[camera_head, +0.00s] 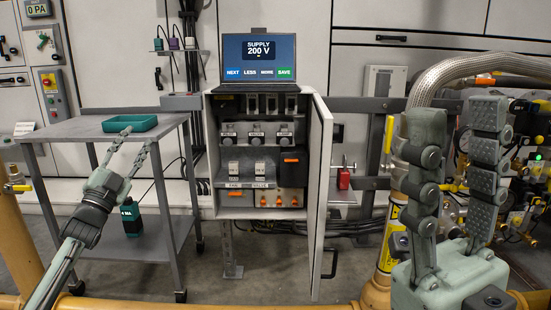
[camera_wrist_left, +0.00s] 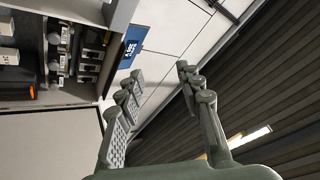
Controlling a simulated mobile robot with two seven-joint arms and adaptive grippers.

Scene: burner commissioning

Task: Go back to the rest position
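My left gripper (camera_head: 141,135) is at the left of the head view, fingers pointing up, in front of the cart's top. Its fingers are spread with nothing between them. The left wrist view also shows this gripper (camera_wrist_left: 160,72) open and empty. My right gripper (camera_head: 457,108) is large and near at the right of the head view, pointing up. Its two padded fingers stand apart with nothing between them.
A cart (camera_head: 75,128) with a teal tray (camera_head: 145,123) stands at the left. A cabinet (camera_head: 212,155) has its door (camera_head: 317,190) open, with a laptop (camera_head: 258,60) showing "SUPPLY 200 V" on top. Pipes and valves crowd the right. Yellow piping (camera_head: 130,302) runs along the front.

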